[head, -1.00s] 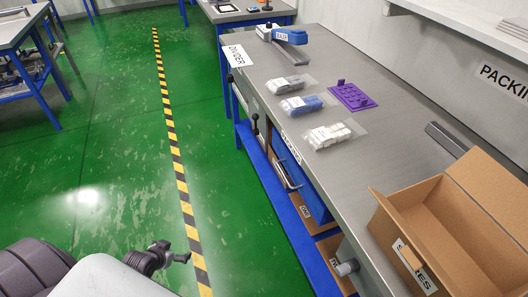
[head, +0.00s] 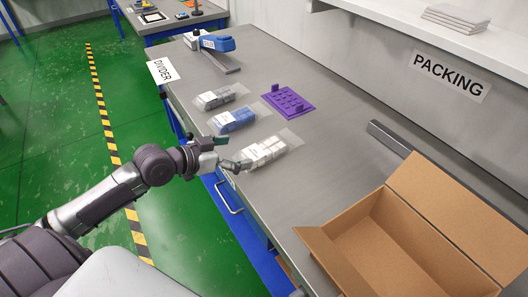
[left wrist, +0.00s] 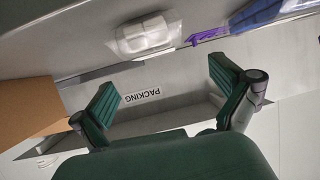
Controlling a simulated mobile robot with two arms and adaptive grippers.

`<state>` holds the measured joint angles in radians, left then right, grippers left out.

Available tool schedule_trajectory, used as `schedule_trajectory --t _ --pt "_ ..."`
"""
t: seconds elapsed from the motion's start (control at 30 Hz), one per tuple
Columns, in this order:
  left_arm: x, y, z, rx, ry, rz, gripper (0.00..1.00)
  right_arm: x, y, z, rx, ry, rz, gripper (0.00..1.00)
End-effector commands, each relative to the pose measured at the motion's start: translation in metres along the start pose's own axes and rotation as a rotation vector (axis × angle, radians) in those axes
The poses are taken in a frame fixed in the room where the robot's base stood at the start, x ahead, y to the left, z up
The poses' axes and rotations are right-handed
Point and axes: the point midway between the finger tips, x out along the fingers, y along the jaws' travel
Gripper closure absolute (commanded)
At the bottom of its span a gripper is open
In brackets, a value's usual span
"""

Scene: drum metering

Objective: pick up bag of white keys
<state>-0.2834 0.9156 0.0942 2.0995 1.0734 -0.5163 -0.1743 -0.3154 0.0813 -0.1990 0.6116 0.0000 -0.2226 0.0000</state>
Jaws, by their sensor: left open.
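The bag of white keys (head: 264,151) lies on the grey workbench, the nearest of three clear bags in the head view. It also shows in the left wrist view (left wrist: 146,36), beyond the fingertips. My left gripper (head: 236,152) is at the bench's front edge, beside the bag's left end. In the left wrist view the left gripper (left wrist: 160,85) has its two green fingers spread wide with nothing between them. Whether a fingertip touches the bag is not clear. My right gripper is not in view.
Bags of blue keys (head: 234,119) and grey keys (head: 219,97) lie farther back. A purple grid piece (head: 288,101) lies behind them. An open cardboard box (head: 350,262) stands at the near right. A metal bar (head: 390,138) lies along the bench's back. The bench between is clear.

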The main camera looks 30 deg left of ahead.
Motion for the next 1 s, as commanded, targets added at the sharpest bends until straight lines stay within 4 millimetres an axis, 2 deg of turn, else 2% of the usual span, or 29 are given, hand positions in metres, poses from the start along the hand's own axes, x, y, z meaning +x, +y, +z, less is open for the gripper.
schedule_trajectory --t 0.13,0.3,0.47,0.73,1.0 --pt "0.023 0.0 -0.002 -0.002 0.004 0.0 0.0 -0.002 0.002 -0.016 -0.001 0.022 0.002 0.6" --pt "0.04 0.001 -0.002 0.001 0.002 0.0 0.0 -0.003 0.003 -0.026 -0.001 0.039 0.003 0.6" --pt "0.05 0.002 -0.002 -0.002 0.002 0.001 0.0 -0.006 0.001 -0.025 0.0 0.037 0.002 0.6" --pt "0.088 0.004 0.0 -0.001 0.002 0.0 0.0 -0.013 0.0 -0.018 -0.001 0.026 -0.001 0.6" --pt "0.094 0.004 0.002 0.002 -0.001 0.0 0.0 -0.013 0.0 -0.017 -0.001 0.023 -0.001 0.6"
